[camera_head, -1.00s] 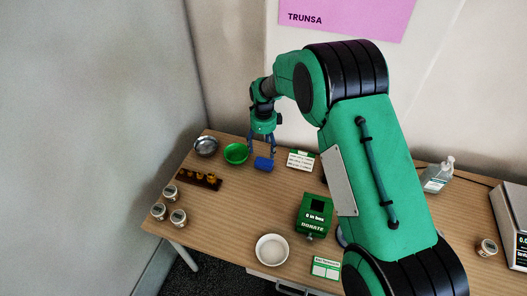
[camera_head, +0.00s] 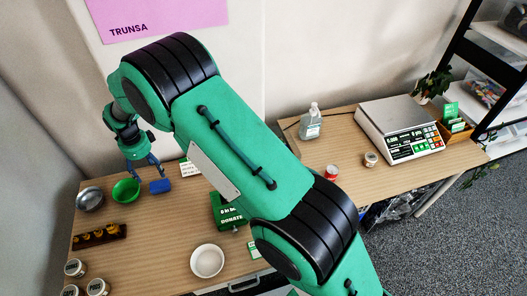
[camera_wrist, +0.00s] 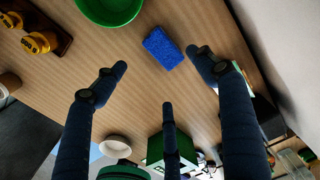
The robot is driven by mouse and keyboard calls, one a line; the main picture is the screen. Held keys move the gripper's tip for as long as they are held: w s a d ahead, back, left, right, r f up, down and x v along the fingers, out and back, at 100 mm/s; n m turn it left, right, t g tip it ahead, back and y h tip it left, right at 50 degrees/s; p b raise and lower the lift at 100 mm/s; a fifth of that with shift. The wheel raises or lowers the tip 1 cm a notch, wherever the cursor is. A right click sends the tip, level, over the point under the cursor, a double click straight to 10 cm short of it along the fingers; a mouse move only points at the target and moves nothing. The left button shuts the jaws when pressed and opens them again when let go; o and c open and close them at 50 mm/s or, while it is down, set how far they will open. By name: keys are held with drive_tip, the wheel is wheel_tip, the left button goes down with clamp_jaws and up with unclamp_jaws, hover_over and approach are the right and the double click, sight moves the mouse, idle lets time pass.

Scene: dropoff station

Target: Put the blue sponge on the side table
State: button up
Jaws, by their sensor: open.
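The blue sponge (camera_head: 160,186) lies on the wooden table (camera_head: 170,225), right of a green bowl (camera_head: 126,191). My gripper (camera_head: 145,165) is just above and slightly left of it in the head view, fingers pointing down. In the wrist view the sponge (camera_wrist: 163,47) shows beyond the spread, empty fingertips of my gripper (camera_wrist: 160,76), near the gap between the two upper fingers. Nothing is held.
A metal bowl (camera_head: 90,198), a dark rack with amber pieces (camera_head: 99,236) and jars (camera_head: 75,268) stand at the left. A green donation box (camera_head: 226,210) and white bowl (camera_head: 207,261) stand nearer. A scale (camera_head: 399,128) and sanitizer bottle (camera_head: 311,122) are at the right.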

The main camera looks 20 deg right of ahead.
drive_tip(key=s+d+r+n+t, duration=0.1)
drive_tip(key=s+d+r+n, duration=0.35)
drive_tip(key=d+r, duration=0.95)
drive_tip(key=s+d+r+n+t, duration=0.1)
drive_tip(key=s+d+r+n, duration=0.35)
drive_tip(key=d+r, duration=0.9)
drive_tip(key=s+d+r+n+t, duration=0.1)
drive_tip(key=s+d+r+n, duration=0.1)
drive_tip(key=s+d+r, duration=0.4)
drive_tip(key=s+d+r+n+t, duration=0.15)
drive_tip(key=s+d+r, duration=0.25)
drive_tip(key=s, duration=0.4)
drive_tip(key=s+d+n, duration=0.2)
drive_tip(key=s+d, duration=0.1)
drive_tip(key=s, duration=0.5)
drive_tip(key=s+d+n+t, duration=0.1)
drive_tip(key=s+d+n, duration=0.2)
drive_tip(key=s, duration=0.5)
drive_tip(key=shift+d+f, duration=0.3)
drive_tip(key=shift+d, duration=0.45)
drive_tip(key=shift+n, duration=0.25)
